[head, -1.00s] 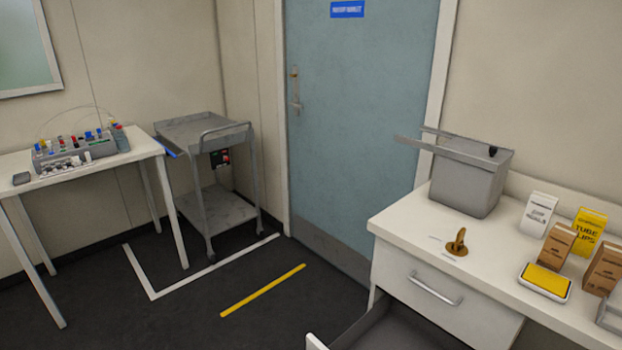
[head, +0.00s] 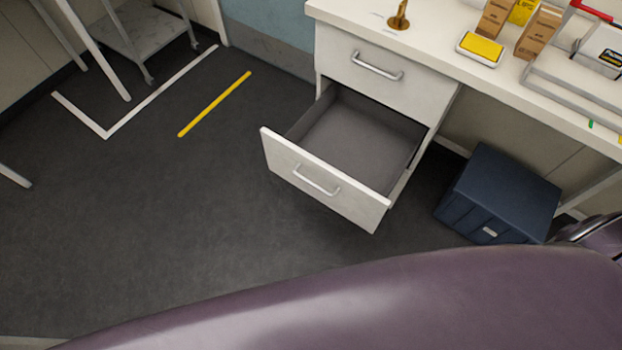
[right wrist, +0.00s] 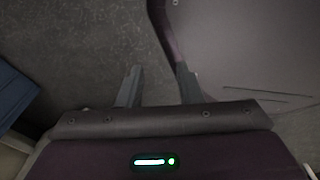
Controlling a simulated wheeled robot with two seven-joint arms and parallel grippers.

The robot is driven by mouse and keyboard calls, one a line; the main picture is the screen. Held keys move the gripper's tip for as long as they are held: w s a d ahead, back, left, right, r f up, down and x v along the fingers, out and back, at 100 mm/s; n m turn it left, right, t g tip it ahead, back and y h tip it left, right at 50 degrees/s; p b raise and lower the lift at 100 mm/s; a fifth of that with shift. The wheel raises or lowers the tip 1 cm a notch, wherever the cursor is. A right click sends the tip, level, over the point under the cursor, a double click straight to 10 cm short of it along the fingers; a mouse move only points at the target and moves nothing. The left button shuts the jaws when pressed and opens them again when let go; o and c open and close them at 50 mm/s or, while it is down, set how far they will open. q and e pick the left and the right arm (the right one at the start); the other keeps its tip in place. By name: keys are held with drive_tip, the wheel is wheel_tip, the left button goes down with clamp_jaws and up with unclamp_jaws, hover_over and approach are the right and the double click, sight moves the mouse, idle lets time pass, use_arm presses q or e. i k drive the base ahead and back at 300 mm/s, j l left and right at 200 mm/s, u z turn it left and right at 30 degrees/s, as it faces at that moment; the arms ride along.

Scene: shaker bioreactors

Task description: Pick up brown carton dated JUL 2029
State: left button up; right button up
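Two brown cartons stand on the white desk at the top right of the head view: one carton (head: 495,18) behind the yellow-topped pad, and another carton (head: 538,33) to its right. The first is cut by the top edge of the picture. Their printing is too small to read a date. My right gripper (right wrist: 158,84) shows in the right wrist view, with its two fingers apart and nothing between them, above the dark floor. It is away from the cartons. My left gripper is in neither current view.
A lower drawer (head: 325,180) stands pulled out and empty below the desk (head: 345,15). A dark blue box (head: 510,190) is on the floor under the desk. A yellow-topped pad (head: 481,47), brass item (head: 399,18) and grey rack (head: 570,95) lie near the cartons. Open floor lies left.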

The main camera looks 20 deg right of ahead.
sight(546, 21)
drive_tip(key=z, duration=1.35)
